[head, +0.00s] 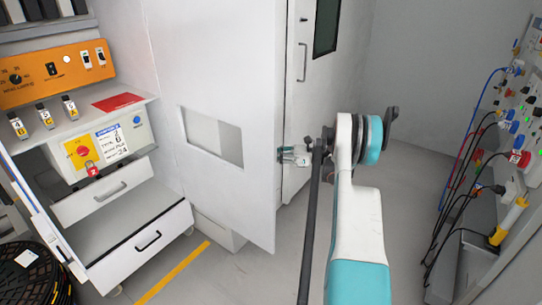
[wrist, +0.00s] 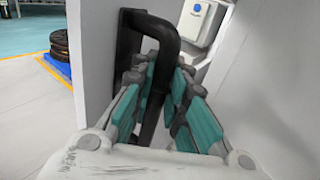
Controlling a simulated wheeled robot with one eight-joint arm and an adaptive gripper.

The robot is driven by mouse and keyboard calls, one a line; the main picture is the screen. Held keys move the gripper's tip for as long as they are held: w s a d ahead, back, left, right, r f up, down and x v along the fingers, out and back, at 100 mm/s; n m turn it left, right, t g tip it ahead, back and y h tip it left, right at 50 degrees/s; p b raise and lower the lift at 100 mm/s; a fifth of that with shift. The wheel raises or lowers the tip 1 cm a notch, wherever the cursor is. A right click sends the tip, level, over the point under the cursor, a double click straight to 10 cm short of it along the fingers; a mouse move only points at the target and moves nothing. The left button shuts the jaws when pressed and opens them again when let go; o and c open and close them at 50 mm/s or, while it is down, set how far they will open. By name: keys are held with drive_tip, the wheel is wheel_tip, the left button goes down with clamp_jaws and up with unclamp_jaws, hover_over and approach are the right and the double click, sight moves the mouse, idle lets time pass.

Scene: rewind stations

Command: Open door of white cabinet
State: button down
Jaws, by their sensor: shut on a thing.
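The white cabinet has a tall white door panel (head: 225,205) with a rectangular window, standing out at an angle in the head view. My gripper (head: 291,155) is beside the right edge of this panel. In the wrist view, the teal-padded fingers of my gripper (wrist: 158,82) are on both sides of a black bar handle (wrist: 168,38) and shut on it. The handle is fixed to a pale panel at left in that view. In the head view the held handle is hidden.
Another white door face with a grey handle (head: 302,62) and dark window (head: 326,26) stands behind. An orange control box (head: 60,70) and white drawers (head: 140,245) are at left. A panel with cables (head: 500,150) is at right. Grey floor (head: 420,175) lies between.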

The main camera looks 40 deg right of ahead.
drive_tip(key=shift+s+d, duration=0.1)
drive_tip(key=shift+s, duration=0.1)
drive_tip(key=c, duration=1.6)
unclamp_jaws()
drive_tip(key=shift+s+d, duration=0.1)
drive_tip(key=shift+s, duration=0.05)
drive_tip(key=v, duration=1.1)
drive_tip(key=shift+s+d, duration=0.15)
drive_tip(key=shift+d, duration=0.1)
